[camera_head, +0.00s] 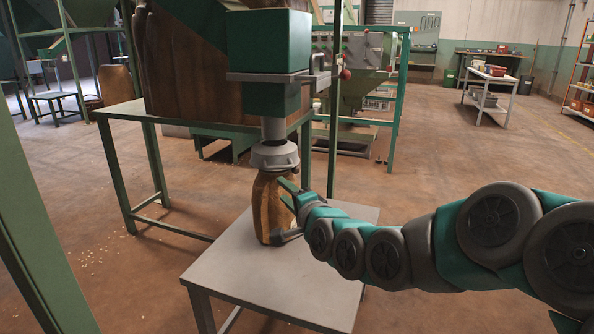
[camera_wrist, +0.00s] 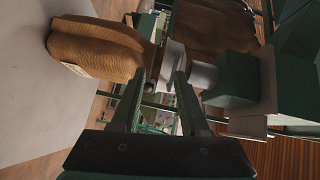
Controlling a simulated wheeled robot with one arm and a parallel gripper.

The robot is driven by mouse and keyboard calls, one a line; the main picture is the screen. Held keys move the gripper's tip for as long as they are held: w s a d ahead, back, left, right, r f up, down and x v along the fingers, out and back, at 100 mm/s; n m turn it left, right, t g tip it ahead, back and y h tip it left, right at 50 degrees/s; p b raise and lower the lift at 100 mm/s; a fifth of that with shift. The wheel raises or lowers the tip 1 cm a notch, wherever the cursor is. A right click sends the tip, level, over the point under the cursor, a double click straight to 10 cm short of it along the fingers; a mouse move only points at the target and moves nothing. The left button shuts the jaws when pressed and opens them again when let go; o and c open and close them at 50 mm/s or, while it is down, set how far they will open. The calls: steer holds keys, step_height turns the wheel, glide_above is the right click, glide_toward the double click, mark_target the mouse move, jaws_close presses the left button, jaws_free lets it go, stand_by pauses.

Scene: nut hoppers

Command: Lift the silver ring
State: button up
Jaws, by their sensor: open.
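The silver ring (camera_head: 275,156) is a grey collar at the mouth of a brown sack (camera_head: 268,205), just below the grey spout (camera_head: 274,128) of a green hopper outlet. In the wrist view the ring (camera_wrist: 172,62) shows ahead, partly behind one finger. My gripper (camera_head: 287,193) is beside the sack's upper right side, a little below the ring. Its jaws are open and empty in the wrist view (camera_wrist: 159,74). I cannot tell whether a finger touches the sack. The sack stands upright on a small grey table (camera_head: 245,280).
A green-legged table (camera_head: 120,109) stands behind on the left. The small table's front is bare. Open floor lies at the back right.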

mark_target(280, 168)
steer(key=shift+m+t, duration=0.8)
steer(key=shift+w+a+r, duration=0.35)
steer(key=shift+w+r, duration=0.05)
steer(key=shift+w, duration=1.05)
steer(key=shift+w+a+r, duration=0.35)
steer(key=shift+w+r, duration=0.05)
steer(key=shift+w, duration=1.1)
steer(key=shift+w+a+r, duration=0.35)
steer(key=shift+w+r, duration=0.05)
steer(key=shift+w, duration=1.05)
jaws_close()
